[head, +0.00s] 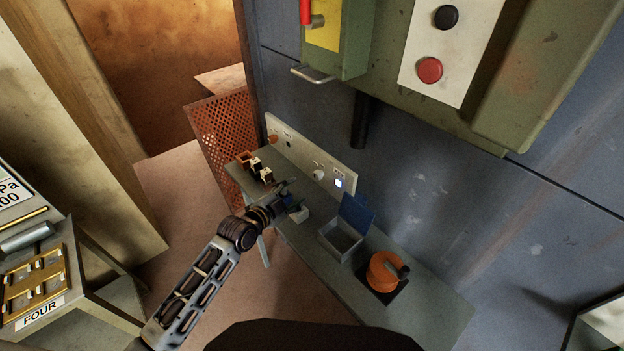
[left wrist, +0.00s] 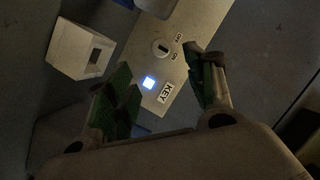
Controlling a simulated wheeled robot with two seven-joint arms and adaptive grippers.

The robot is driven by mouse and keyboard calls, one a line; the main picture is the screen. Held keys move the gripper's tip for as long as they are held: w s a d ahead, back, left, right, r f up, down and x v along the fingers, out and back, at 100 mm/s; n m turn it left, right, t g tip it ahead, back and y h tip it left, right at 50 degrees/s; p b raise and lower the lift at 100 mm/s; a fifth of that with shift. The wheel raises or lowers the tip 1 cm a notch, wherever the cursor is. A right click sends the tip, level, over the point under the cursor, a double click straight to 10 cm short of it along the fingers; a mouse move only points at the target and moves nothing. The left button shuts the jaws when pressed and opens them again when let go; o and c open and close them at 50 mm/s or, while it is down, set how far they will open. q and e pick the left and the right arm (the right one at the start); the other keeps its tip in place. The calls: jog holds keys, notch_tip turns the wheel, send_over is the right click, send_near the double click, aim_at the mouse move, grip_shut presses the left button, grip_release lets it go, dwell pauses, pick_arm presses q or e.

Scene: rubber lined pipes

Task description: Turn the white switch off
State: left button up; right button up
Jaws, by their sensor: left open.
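The white switch (head: 318,174) is a small round knob on the pale upright panel (head: 290,145) behind the grey bench. In the left wrist view the switch (left wrist: 161,47) shows close up, with OFF and ON labels beside it. Its dark slot appears to slant toward ON, but it is small and dim. A lit bluish-white square (left wrist: 149,82) and a KEY label (left wrist: 166,91) are near it. My left gripper (head: 284,196) is over the bench in front of the panel. In the wrist view its green-padded fingers (left wrist: 163,80) are spread and empty, the switch lying beyond them.
On the bench (head: 400,315) are a white block (head: 299,214), an open box with a blue lid (head: 355,214), an orange reel (head: 382,272) and small orange-and-white items (head: 255,167). A green cabinet (head: 480,75) hangs above right. A perforated red screen (head: 222,140) stands behind left.

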pick_arm(q)
jog(key=p, duration=0.1)
send_near(315, 177)
jog(key=shift+x, duration=1.9)
jog(key=shift+p+x, duration=0.3)
jog(key=shift+x, duration=1.3)
jog(key=shift+w+d+f, duration=0.2)
jog(key=shift+w+d, duration=0.05)
jog(key=shift+w, duration=0.25)
jog(key=c, duration=0.8)
jog(key=shift+c, duration=1)
